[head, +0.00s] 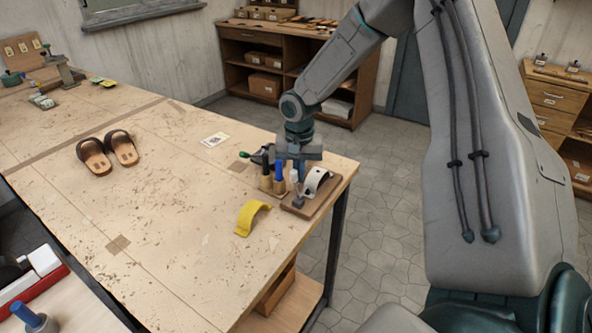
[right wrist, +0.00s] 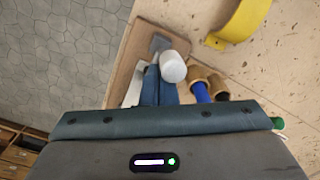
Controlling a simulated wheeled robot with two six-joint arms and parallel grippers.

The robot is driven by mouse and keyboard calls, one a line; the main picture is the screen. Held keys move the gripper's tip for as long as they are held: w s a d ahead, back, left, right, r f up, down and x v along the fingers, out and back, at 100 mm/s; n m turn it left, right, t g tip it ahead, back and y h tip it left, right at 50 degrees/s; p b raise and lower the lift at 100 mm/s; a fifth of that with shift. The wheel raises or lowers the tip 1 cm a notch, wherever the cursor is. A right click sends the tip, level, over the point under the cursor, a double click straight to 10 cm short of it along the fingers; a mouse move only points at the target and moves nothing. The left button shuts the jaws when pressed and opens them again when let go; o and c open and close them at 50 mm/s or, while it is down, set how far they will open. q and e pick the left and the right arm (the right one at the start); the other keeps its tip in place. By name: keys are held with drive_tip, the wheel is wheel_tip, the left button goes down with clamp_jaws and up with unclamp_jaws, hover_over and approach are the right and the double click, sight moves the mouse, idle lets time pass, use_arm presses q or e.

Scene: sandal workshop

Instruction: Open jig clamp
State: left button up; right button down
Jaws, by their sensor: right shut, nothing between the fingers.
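The jig is a brown wooden board (head: 292,207) at the near right corner of the large workbench, with a white curved strap piece (head: 318,178) on it. A grey clamp part (head: 299,201) with a pale round-topped post stands at its left side. In the right wrist view the board (right wrist: 122,68) carries a pale cylinder (right wrist: 173,67) and a grey metal piece (right wrist: 160,45). My right gripper (head: 297,172) is over the jig, pointing down, its fingers (right wrist: 158,85) shut and empty close beside the pale cylinder. Whether they touch it I cannot tell. My left gripper is out of view.
A yellow curved strap (head: 251,217) lies left of the jig. A holder with blue-handled (head: 279,172) and other tools stands close beside the gripper. Sandals (head: 108,152) and a small card (head: 215,139) lie farther left. The bench's middle is mostly clear.

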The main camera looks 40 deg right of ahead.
drive_tip(key=shift+s+a+f, duration=0.1)
drive_tip(key=shift+s+a, duration=0.05)
drive_tip(key=shift+a, duration=0.25)
wheel_tip(320, 180, up, 8)
drive_tip(key=d+p, duration=0.1)
drive_tip(key=p, duration=0.2)
drive_tip(key=shift+f+p, duration=0.25)
drive_tip(key=shift+p, duration=0.15)
drive_tip(key=shift+w+d, duration=0.2)
